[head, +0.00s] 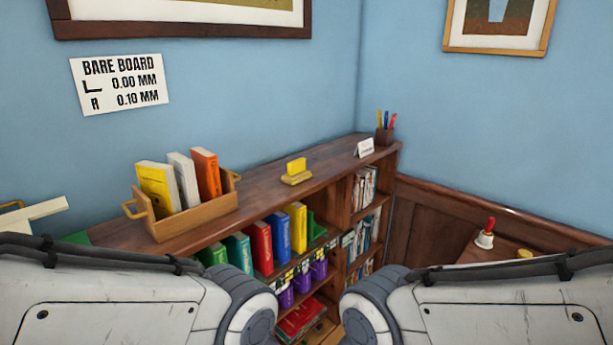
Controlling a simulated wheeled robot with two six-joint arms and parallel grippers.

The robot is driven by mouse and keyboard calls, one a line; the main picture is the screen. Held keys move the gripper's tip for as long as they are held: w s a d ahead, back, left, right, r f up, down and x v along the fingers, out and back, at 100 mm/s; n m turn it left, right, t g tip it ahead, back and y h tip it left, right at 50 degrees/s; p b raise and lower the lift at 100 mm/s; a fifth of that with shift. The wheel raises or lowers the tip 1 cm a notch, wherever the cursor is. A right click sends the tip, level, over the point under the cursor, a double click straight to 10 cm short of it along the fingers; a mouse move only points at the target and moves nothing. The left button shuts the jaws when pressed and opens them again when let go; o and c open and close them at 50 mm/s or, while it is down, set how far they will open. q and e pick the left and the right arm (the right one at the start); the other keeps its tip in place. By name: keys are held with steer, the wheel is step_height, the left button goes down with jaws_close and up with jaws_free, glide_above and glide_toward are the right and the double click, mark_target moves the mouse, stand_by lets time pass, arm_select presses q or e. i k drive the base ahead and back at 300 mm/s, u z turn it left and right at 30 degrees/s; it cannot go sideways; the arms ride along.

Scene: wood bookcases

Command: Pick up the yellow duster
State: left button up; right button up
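A small yellow block (297,166) rests on a flat, tan-yellow piece (296,179) on top of the wood bookcase (330,182). This may be the yellow duster, but I cannot tell for certain. Another small yellow item (525,254) lies on a low wood surface at the right, partly cut off by my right arm. My two arms cross the bottom of the head view, but neither gripper shows.
A wooden caddy (205,218) holding yellow, white and orange books stands on the bookcase top, left of the yellow block. A pen cup (384,136) and a small white card (364,147) stand at the far end. Coloured binders (261,247) fill the shelf below.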

mark_target(297, 171)
steer(key=z, duration=0.55)
steer(key=i, duration=0.5)
steer(key=z, duration=0.45)
